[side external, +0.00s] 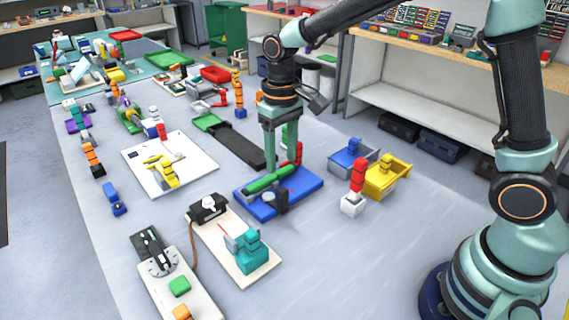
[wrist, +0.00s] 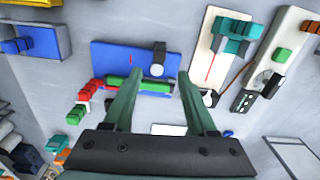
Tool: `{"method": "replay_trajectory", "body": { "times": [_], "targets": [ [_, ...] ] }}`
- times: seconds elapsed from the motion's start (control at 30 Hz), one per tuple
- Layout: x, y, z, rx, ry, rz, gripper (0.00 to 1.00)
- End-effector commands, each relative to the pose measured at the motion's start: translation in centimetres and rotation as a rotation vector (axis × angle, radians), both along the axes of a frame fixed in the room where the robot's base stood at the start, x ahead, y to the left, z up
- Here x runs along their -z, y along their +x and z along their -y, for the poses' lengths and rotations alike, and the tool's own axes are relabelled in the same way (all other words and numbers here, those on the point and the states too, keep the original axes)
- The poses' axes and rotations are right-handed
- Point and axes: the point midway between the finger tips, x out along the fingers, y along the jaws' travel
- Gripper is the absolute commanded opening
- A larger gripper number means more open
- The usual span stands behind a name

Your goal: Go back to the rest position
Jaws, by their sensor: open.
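My gripper (side external: 281,160) is open and points down over a blue plate (side external: 305,188). In the wrist view its two fingers (wrist: 153,82) are spread wide, with nothing held between them. A green bar (side external: 268,181) lies along the plate, and in the wrist view it (wrist: 140,85) shows beyond and between the fingertips. A red piece (side external: 298,153) stands at the bar's far end. A black part with a grey round face (side external: 276,200) sits on the plate's near side. The side view does not show clearly how far the fingertips are above the bar.
Grey and yellow bins (side external: 385,182) and a red-topped white block (side external: 355,190) stand to the right. A white board with a teal device (side external: 250,252) is in front. A dark strip (side external: 237,147) lies behind. The table's front right is clear.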

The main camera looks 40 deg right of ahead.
Motion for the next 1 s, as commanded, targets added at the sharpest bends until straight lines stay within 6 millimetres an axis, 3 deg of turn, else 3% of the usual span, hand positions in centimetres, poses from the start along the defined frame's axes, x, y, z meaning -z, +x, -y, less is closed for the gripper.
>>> {"method": "replay_trajectory", "body": {
  "times": [0.43, 0.57, 0.8, 1.0],
  "targets": [
    [-0.7, 0.0, 0.0, 0.0, 0.0, 0.002, 0.57],
    [-1.8, -0.4, 0.6, 0.004, 0.006, 0.026, 0.57],
    [-6.1, -3.4, 3.4, 0.022, 0.025, 0.153, 0.57],
    [-8.7, -6.7, 5.8, 0.038, 0.031, 0.271, 0.57]
  ]
}}
